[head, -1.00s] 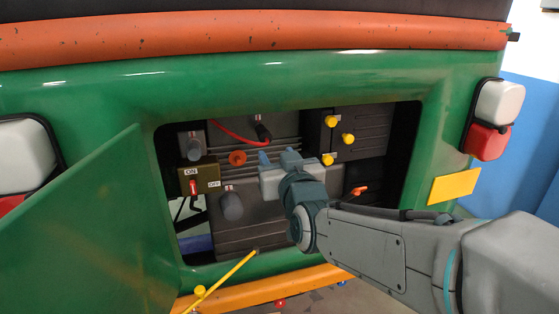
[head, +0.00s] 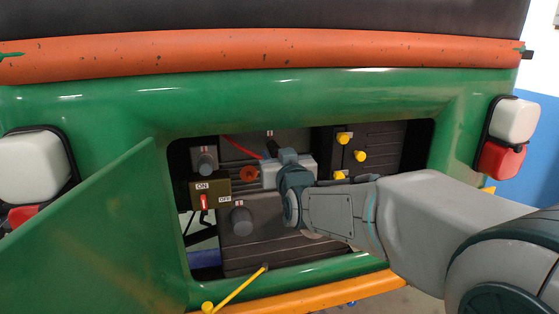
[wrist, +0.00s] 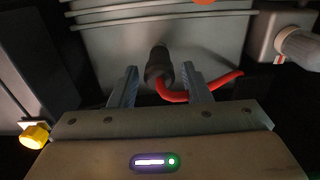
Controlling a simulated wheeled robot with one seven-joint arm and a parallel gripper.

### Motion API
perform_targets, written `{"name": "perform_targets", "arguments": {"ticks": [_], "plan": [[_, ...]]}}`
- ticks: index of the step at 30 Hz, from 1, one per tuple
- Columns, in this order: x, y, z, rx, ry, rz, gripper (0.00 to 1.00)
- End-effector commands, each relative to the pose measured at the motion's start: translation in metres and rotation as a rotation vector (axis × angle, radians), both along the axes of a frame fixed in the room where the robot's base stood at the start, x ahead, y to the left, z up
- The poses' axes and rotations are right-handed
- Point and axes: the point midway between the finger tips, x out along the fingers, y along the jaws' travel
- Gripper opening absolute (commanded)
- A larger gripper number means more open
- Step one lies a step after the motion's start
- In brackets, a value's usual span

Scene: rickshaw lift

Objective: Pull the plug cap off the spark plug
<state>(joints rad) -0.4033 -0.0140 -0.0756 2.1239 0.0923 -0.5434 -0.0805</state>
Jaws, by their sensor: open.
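The black plug cap (head: 271,147) with its red lead (head: 242,147) is in the upper middle of the engine bay, partly hidden behind my gripper. In the wrist view the cap (wrist: 158,64) stands between my two fingertips, with the red lead curving off to the right past one finger. My gripper (head: 278,158) is open, its fingers on either side of the cap. I see a gap on the left of the cap in the wrist view; whether the right finger touches the lead I cannot tell. The spark plug itself is hidden.
A green door (head: 95,235) hangs open at left. Around the bay are a switch box (head: 208,195), grey knobs (head: 241,221), an orange cap (head: 249,174) and yellow knobs (head: 360,156). A yellow rod (head: 240,284) crosses the lower opening edge. My arm enters from the right.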

Motion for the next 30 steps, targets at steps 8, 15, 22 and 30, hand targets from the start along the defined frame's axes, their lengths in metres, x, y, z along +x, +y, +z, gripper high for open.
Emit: {"name": "perform_targets", "arguments": {"ticks": [8, 15, 22, 30], "plan": [[0.000, 0.000, 0.000, 0.000, 0.000, 0.000, 0.16], [0.000, 0.000, 0.000, 0.000, 0.000, 0.000, 0.08], [-0.002, 0.000, 0.000, 0.000, 0.000, 0.001, 0.08], [-0.012, -0.003, 0.000, 0.001, -0.001, 0.000, 0.08]]}}
